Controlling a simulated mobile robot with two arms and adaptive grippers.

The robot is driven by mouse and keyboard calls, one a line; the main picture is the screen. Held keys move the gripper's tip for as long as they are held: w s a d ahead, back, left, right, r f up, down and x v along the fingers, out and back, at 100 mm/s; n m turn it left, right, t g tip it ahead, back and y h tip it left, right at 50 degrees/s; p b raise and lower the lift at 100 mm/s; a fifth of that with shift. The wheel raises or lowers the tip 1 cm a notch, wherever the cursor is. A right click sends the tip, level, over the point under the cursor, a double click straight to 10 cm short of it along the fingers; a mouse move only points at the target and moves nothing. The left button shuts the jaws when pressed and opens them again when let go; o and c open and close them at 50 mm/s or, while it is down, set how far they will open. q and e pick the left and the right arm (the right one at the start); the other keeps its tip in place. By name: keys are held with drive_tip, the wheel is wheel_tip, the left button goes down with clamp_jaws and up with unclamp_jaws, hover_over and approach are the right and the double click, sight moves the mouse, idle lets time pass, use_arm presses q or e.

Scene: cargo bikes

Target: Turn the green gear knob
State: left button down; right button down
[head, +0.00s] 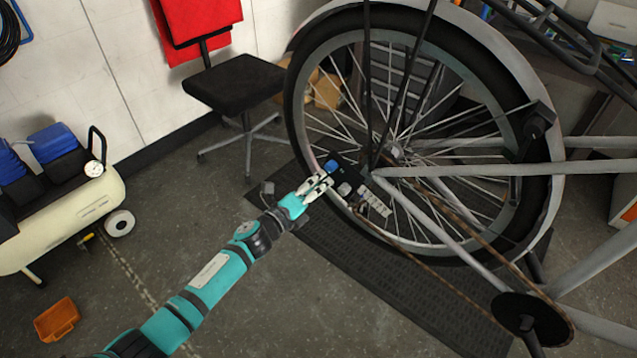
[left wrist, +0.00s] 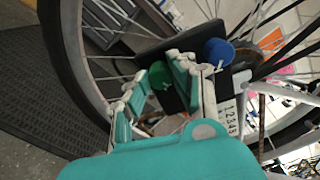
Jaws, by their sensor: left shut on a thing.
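The green gear knob (left wrist: 158,74) sits on a dark panel beside the bike wheel. In the left wrist view it shows between the fingers of my left gripper (left wrist: 156,88), which is shut on it. In the head view my left gripper (head: 318,184) reaches the panel from the left, and the green knob is hidden behind the fingers. A blue knob (left wrist: 218,52) stands on the same panel, right of the fingers; it also shows in the head view (head: 331,166). A pale strip with numbers (left wrist: 228,116) is beside the panel. My right gripper is not in view.
The large spoked wheel (head: 297,95) and the grey frame tube (head: 465,169) stand close around the panel. A dark mat (head: 400,290) lies under the wheel. A black stool (head: 236,85), an air compressor (head: 70,215) and an orange bin (head: 57,319) stand left. Open floor lies between.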

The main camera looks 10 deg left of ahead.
use_arm(q)
drive_tip(key=shift+n, duration=0.3)
idle(0.4)
drive_tip(key=c, duration=1.1)
unclamp_jaws()
drive_tip(key=shift+s, duration=0.1)
drive_tip(key=shift+s+a, duration=0.25)
drive_tip(key=shift+s, duration=0.05)
drive_tip(key=v, duration=1.1)
